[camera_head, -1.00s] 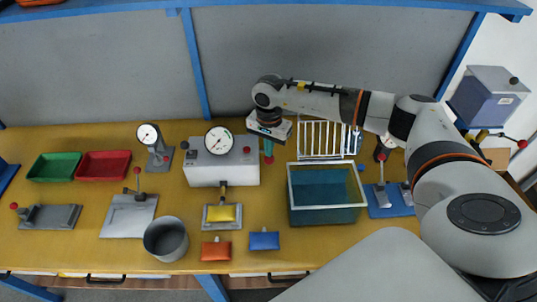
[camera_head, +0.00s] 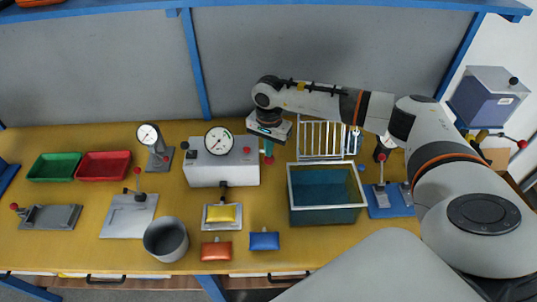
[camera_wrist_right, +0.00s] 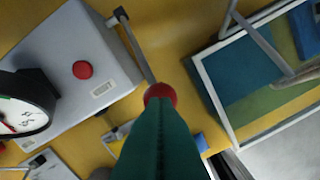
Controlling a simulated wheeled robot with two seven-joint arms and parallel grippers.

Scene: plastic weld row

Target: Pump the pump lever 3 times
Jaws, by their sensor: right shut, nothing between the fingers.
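The pump lever (camera_wrist_right: 138,48) is a thin grey rod with a red ball knob (camera_wrist_right: 160,93). It pivots at the side of a grey box (camera_wrist_right: 80,75) with a round gauge (camera_wrist_right: 22,105). In the head view the box (camera_head: 221,173) stands mid-table and the red knob (camera_head: 269,160) shows at its right. My right gripper (camera_head: 267,146) is above the knob, its teal fingers shut and empty. In the right wrist view the fingers (camera_wrist_right: 160,125) reach to the knob and overlap it; I cannot tell whether they touch. My left gripper is not in view.
A teal open bin (camera_head: 327,217) and a white wire rack (camera_head: 320,139) stand right of the lever. A yellow pouch (camera_head: 221,214) lies in front of the box, with orange (camera_head: 216,251) and blue (camera_head: 264,241) pouches nearby. A grey bucket (camera_head: 165,239) stands front left.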

